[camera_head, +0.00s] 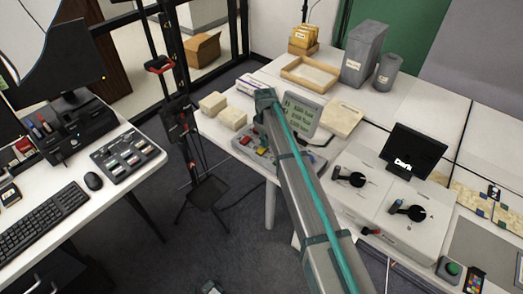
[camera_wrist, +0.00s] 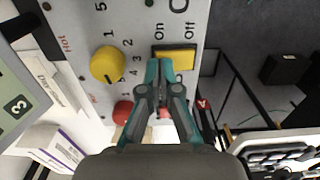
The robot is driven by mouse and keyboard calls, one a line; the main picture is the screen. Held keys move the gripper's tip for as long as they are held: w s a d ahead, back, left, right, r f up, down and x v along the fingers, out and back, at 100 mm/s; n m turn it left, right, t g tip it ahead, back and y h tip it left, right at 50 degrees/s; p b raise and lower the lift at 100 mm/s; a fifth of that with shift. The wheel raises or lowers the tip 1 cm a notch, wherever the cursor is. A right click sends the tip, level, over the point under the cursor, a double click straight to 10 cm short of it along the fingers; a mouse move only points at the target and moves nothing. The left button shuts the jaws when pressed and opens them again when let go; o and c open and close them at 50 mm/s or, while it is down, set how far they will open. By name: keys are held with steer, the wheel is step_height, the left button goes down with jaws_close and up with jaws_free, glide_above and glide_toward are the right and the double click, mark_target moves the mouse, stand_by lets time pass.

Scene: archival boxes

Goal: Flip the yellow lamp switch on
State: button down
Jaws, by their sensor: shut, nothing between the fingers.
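The yellow lamp switch (camera_wrist: 176,55) is a wide yellow rocker in a dark frame on a light grey panel (camera_wrist: 140,22). "On" is printed by its left part and "Off" by its right part. My gripper (camera_wrist: 160,66) is shut and empty, its tips over the left part of the switch's near edge in the wrist view. I cannot tell whether they touch it, or which way the rocker is tilted. In the head view the panel (camera_head: 243,148) stands on the right-hand table, partly covered by my arm; the gripper's tips are hidden there.
A round yellow knob (camera_wrist: 107,64) and a red knob (camera_wrist: 122,111) sit beside the switch. A grey display (camera_head: 302,114) stands behind the panel. Pale boxes (camera_head: 232,118) lie to its left, and a white unit with black knobs (camera_head: 385,205) is to its right.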

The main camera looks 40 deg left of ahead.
steer(key=shift+f, duration=0.55)
steer(key=shift+r, duration=0.1)
steer(key=shift+r+p, duration=1.1)
steer(key=shift+r, duration=1.85)
